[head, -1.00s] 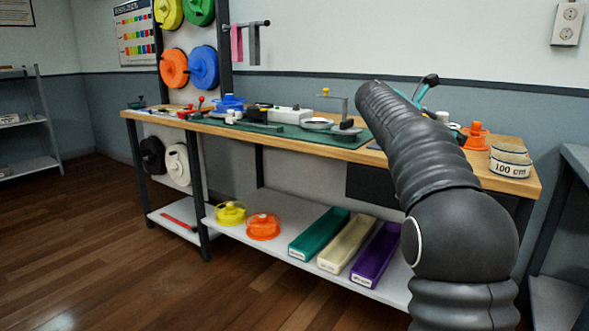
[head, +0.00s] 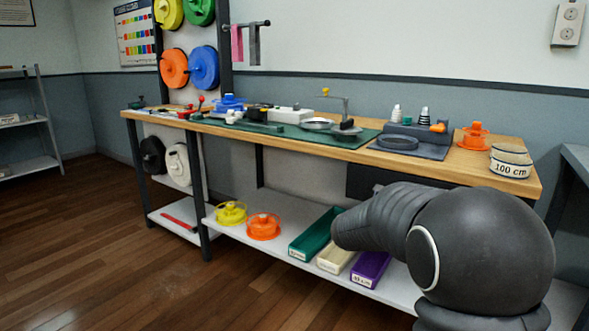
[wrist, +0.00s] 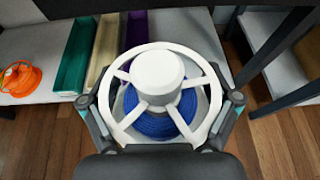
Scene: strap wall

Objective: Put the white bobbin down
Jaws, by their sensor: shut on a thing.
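The white bobbin (wrist: 158,72) fills the middle of the wrist view. It has a spoked white rim, a white hub and blue strap wound inside. My gripper (wrist: 160,108) is shut on it, with one finger on each side of the rim. The bobbin hangs in front of the grey lower shelf (wrist: 190,30), and its exact height above or beside the shelf cannot be told. In the head view my arm hides the gripper and the bobbin.
On the lower shelf stand a yellow bobbin (head: 231,212), an orange bobbin (head: 263,226), and green (head: 312,238), cream (head: 335,258) and purple (head: 370,268) trays. The wooden bench top (head: 300,140) above carries tools and a black fixture (head: 412,140). A table leg (wrist: 277,58) stands at the right.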

